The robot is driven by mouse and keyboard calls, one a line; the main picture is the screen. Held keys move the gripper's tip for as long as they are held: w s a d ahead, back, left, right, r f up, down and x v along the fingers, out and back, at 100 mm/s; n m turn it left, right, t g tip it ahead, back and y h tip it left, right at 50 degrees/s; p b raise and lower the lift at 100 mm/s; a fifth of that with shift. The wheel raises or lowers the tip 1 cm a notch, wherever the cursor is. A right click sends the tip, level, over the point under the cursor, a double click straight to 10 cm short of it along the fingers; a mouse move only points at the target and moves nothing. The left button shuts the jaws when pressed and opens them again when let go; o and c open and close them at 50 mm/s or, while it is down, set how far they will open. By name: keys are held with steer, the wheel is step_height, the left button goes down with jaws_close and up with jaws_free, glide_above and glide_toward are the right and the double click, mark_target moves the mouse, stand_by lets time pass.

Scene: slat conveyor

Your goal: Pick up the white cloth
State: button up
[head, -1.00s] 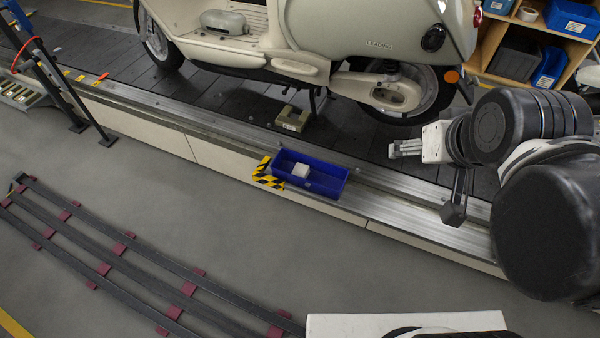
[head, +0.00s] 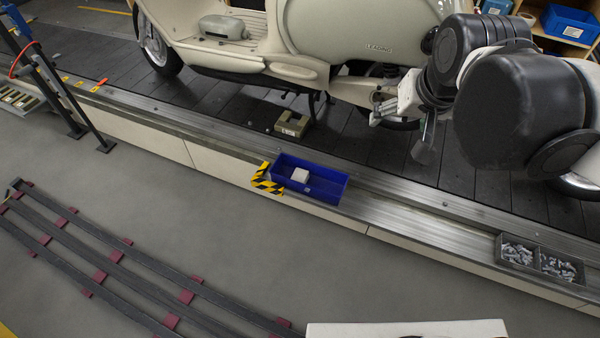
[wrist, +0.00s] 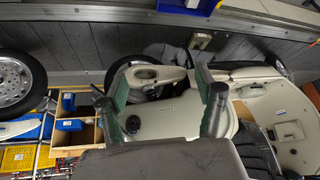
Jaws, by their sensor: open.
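A small white folded piece, which looks like the white cloth (head: 300,175), lies in the left part of a blue bin (head: 330,196) on the conveyor's near metal edge. The bin also shows at the top edge of the wrist view (wrist: 172,8). My gripper (head: 377,115) is open and empty, up and to the right of the bin, in front of the scooter's rear end. In the wrist view my gripper (wrist: 162,88) has its two fingers spread apart, with the scooter seen between them.
A cream scooter (head: 340,40) stands on the dark slats (head: 235,103). A small beige block (head: 292,124) is behind the bin. Yellow-black tape (head: 266,180) marks the bin's left corner. A divided tray of metal parts (head: 540,262) sits on the edge at right.

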steer(key=w+a+f+m+g+b, duration=0.1)
steer(key=w+a+f, duration=0.15)
steer(key=w, duration=0.35)
steer(key=w+a+f+b, duration=0.1)
steer(key=w+a+f, duration=0.15)
steer(key=w, duration=0.35)
steer(key=m+g+b, duration=0.3)
steer(key=g+b, duration=0.1)
steer(key=b, duration=0.2)
glide_above(300, 175)
steer(key=s, duration=0.1)
step_height(300, 175, down, 39)
steer(key=shift+h, duration=0.4)
steer(key=f+b, duration=0.1)
steer(key=f, duration=0.3)
steer(key=f+b, duration=0.2)
steer(key=f, duration=0.3)
steer(key=w+f+b, duration=0.1)
steer(key=f, duration=0.3)
steer(key=shift+w+f, duration=0.1)
steer(key=shift+f, duration=0.2)
steer(key=c, duration=1.1)
steer(key=shift+r, duration=0.1)
step_height(300, 175, up, 10)
steer(key=p, duration=0.3)
